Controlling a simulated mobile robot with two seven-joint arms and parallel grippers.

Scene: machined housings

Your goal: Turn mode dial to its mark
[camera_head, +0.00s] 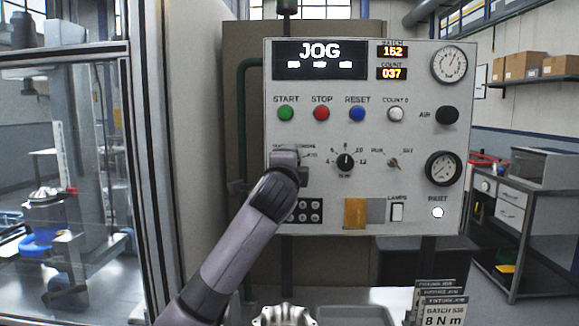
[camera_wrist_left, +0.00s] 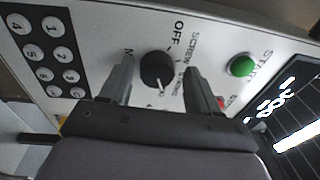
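The mode dial (camera_wrist_left: 155,68) is a round black knob on the pale panel, with labels OFF, SCREW and STROKE around it and others partly hidden. Its white pointer line points toward my wrist, near a label that seems to end in "OG". My left gripper (camera_wrist_left: 158,76) is open, with one finger on each side of the dial and a gap showing on both sides. In the head view my left gripper (camera_head: 286,160) is at the panel's left side and hides the dial. My right gripper is in neither view.
The control panel (camera_head: 300,135) has a display (camera_head: 320,58) reading JOG. The green START button (camera_wrist_left: 242,66) and a keypad (camera_wrist_left: 50,50) flank the dial. Another black knob (camera_head: 345,161) is to its right. A glass-sided enclosure (camera_head: 70,150) stands at left.

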